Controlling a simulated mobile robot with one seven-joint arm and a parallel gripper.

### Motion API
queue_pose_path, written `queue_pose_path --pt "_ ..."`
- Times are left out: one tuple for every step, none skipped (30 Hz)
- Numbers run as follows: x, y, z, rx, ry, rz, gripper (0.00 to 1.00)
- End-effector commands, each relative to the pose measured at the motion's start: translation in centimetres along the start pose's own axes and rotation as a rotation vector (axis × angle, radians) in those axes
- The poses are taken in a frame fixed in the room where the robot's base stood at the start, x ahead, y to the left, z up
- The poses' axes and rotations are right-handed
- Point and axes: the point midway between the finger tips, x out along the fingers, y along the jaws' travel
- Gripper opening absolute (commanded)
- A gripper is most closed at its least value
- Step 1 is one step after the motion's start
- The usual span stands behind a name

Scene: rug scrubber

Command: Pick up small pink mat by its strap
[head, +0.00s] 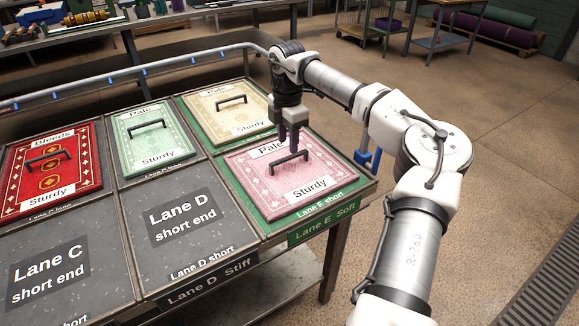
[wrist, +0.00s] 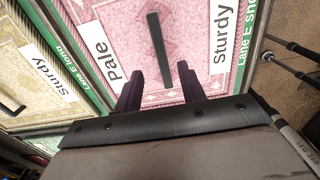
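The small pink mat (head: 262,187) lies flat in the Lane E short slot, with labels reading "Pale" and "Sturdy". Its dark strap (head: 289,163) stands up from its middle like a bar handle. My gripper (head: 288,140) points down just above the far side of the strap. In the wrist view, the two purple fingers (wrist: 159,72) are open and apart. The strap (wrist: 156,45) shows between and beyond them, with its near end in the gap. The pink mat (wrist: 115,18) fills the middle behind it. I see no clear contact between fingers and strap.
A cream mat (head: 204,118), a green mat (head: 131,158) and a red mat (head: 84,160) with similar straps lie in neighbouring slots. The Lane D short slot (head: 150,262) is empty. A grey rail (head: 165,62) runs behind the table.

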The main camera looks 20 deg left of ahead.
Motion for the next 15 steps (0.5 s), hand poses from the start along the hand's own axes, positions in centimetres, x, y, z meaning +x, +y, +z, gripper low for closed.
queue_pose_path --pt "0.5 0.0 0.0 -0.001 0.001 0.0 0.4" --pt "0.7 0.0 0.0 -0.001 0.001 0.001 0.4" --pt "0.9 0.0 0.0 0.0 0.0 0.002 0.4" --pt "1.0 0.0 0.0 0.0 0.0 0.002 0.4" --pt "1.1 0.0 0.0 0.0 0.0 0.002 0.4" --pt "1.3 0.0 0.0 0.0 0.0 0.002 0.4" --pt "1.4 0.0 0.0 0.0 0.001 0.001 0.4" --pt "1.7 -0.1 0.0 0.0 0.002 0.001 0.4" --pt "2.1 -0.1 0.0 0.0 0.003 0.0 0.4" --pt "2.5 -0.2 0.0 -0.001 0.003 0.0 0.4" --pt "2.9 -0.3 0.1 -0.001 0.002 0.0 0.4" --pt "3.5 -0.4 0.1 0.0 0.003 -0.001 0.4" --pt "4.0 -0.4 0.1 0.0 0.004 -0.001 0.4" --pt "4.5 -0.4 0.1 0.0 0.003 0.0 0.4" --pt "5.1 -0.4 0.1 -0.001 0.003 0.001 0.4"
